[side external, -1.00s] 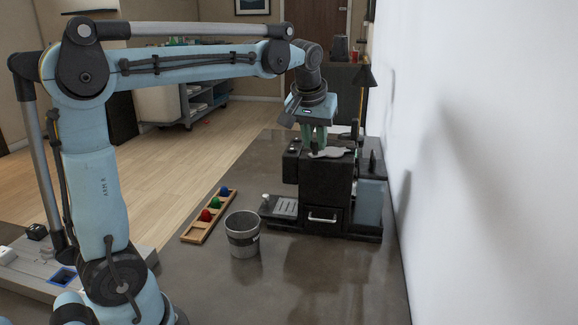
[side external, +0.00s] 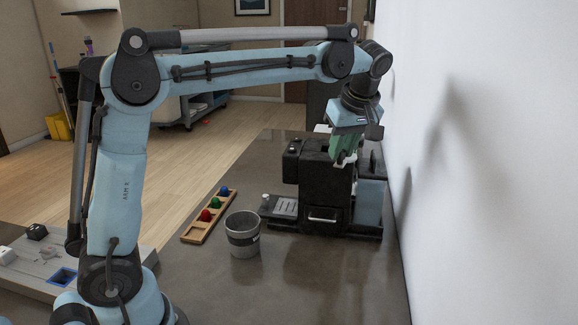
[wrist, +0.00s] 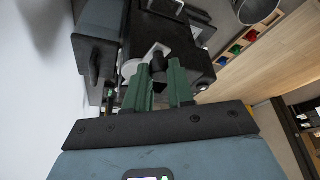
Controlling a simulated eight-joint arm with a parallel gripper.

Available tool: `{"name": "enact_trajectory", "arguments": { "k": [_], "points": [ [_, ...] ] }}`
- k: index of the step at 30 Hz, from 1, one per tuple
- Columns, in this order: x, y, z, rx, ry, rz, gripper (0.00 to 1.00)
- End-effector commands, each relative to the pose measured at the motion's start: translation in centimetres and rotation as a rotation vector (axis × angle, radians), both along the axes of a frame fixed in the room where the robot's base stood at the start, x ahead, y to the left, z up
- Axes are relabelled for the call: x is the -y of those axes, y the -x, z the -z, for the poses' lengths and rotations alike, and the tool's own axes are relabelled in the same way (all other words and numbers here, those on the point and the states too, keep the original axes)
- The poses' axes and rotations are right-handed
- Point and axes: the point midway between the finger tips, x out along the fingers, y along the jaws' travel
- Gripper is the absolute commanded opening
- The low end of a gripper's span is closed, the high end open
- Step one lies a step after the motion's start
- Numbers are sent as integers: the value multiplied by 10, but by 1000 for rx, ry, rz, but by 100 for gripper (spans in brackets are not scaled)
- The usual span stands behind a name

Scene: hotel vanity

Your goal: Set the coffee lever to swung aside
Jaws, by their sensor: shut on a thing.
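The black coffee machine (side external: 318,172) stands on the dark counter near the white wall. It also shows in the wrist view (wrist: 172,40). My gripper (side external: 346,156), with green fingers, points down at the right part of the machine's top. In the wrist view the fingers of my gripper (wrist: 160,74) are shut on a dark knob, which I take to be the coffee lever (wrist: 157,66). A pale grey plate (wrist: 134,68) shows beside the knob. The fingers hide much of the lever in the side view.
A grey metal bin (side external: 243,235) stands in front of the machine. A wooden rack (side external: 207,218) with red, green and blue balls lies left of it. The white wall (side external: 480,180) is close to the right of my gripper.

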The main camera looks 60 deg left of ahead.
Motion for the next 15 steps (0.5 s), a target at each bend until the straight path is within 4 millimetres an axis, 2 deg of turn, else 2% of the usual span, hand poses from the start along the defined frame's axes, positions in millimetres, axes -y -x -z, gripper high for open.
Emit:
{"name": "enact_trajectory", "arguments": {
  "k": [15],
  "points": [
    [4,-2,-1,2,-1,-38,0]
  ]
}}
